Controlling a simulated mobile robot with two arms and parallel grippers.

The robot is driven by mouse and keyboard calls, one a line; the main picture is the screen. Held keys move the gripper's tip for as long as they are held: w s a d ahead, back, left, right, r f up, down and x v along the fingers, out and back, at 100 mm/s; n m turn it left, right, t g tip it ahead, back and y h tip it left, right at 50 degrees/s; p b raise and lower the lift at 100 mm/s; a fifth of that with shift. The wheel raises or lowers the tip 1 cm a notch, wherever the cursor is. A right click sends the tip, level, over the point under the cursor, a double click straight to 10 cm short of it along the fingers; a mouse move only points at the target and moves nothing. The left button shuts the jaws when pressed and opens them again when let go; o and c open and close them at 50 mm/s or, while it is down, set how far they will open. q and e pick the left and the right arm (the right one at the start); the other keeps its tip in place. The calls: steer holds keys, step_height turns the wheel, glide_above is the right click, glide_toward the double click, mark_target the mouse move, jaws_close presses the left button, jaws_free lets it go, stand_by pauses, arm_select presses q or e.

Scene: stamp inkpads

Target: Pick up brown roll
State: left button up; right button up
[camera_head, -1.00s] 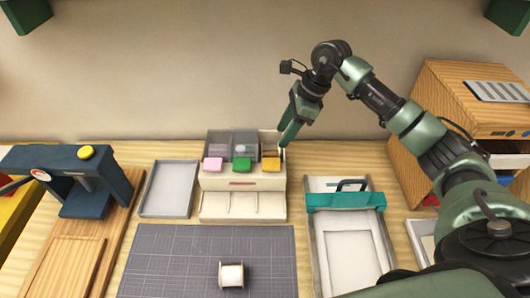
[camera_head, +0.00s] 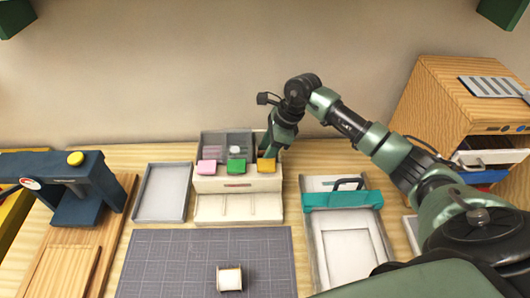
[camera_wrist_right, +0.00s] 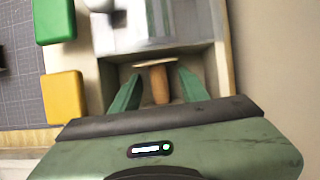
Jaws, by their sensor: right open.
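The brown roll (camera_wrist_right: 160,88) stands in a compartment of the cream organizer (camera_head: 238,207), with a pale flat end and a brown body in the right wrist view. In the head view it is hidden behind the orange pad and my gripper. My right gripper (camera_wrist_right: 158,76) is open, its green fingers on either side of the roll; I cannot tell whether they touch it. In the head view the right gripper (camera_head: 268,148) points down into the organizer's back right corner. My left gripper is out of view.
Pink (camera_head: 206,167), green (camera_head: 236,166) and orange (camera_head: 266,165) pads line the organizer's front. A teal-barred tray (camera_head: 342,200) stands right. The wall is close behind.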

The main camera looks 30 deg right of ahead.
jaws_close()
steer(key=shift+s+f, duration=0.1)
steer(key=shift+s, duration=0.05)
stand_by(1.2)
